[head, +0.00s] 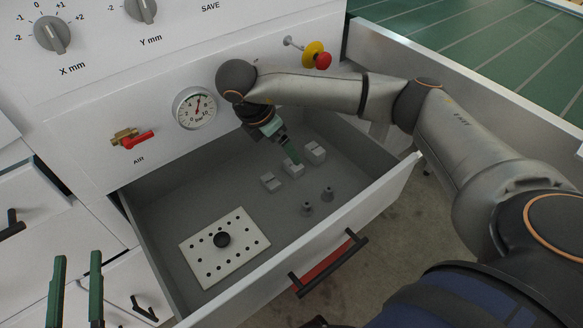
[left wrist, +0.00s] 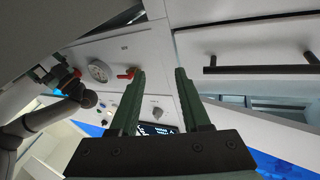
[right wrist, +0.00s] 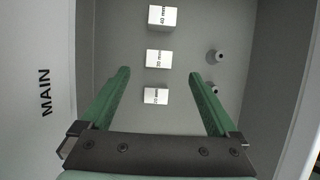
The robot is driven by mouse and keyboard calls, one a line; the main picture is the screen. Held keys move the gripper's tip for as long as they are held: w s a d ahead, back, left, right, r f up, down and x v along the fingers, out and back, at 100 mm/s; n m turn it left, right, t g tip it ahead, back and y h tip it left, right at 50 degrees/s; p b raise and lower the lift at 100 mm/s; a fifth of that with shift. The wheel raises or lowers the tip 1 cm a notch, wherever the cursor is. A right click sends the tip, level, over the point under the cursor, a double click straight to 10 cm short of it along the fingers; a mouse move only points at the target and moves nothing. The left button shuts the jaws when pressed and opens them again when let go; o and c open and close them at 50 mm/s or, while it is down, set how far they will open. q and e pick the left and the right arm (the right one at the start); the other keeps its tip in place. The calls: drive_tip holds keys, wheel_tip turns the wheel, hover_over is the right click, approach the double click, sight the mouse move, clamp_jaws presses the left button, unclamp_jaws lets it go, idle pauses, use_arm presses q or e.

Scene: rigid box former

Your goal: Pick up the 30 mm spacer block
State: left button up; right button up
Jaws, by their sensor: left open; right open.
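In the head view the right gripper (head: 290,155) partly overlaps the block; I cannot tell the height gap. My left gripper (head: 76,256) is open and empty, outside the drawer; its fingers also show in the left wrist view (left wrist: 158,70).
The 40 mm block (right wrist: 162,17) and 20 mm block (right wrist: 155,96) flank the middle block. Two small grey knobbed parts (head: 317,200) stand nearby. A white perforated plate (head: 205,262) with a black knob lies at the drawer's left. The drawer walls (head: 340,215) surround them.

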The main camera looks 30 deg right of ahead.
sight(293, 164)
drive_tip(key=x, duration=0.4)
drive_tip(key=shift+f+b, duration=0.15)
drive_tip(key=shift+b, duration=0.15)
drive_tip(key=b+x, duration=0.1)
drive_tip(key=x, duration=0.3)
drive_tip(key=shift+f, duration=0.4)
use_arm(q)
drive_tip(key=s+r+m+t+h, duration=0.1)
drive_tip(key=s+r+m+h, duration=0.1)
drive_tip(key=r, duration=0.3)
drive_tip(key=s+d+r+m+t+h, duration=0.1)
drive_tip(key=s+r+m+t+h, duration=0.1)
drive_tip(key=r, duration=0.4)
drive_tip(key=shift+s+r+h, duration=0.15)
drive_tip(key=shift+h, duration=0.65)
use_arm(e)
clamp_jaws()
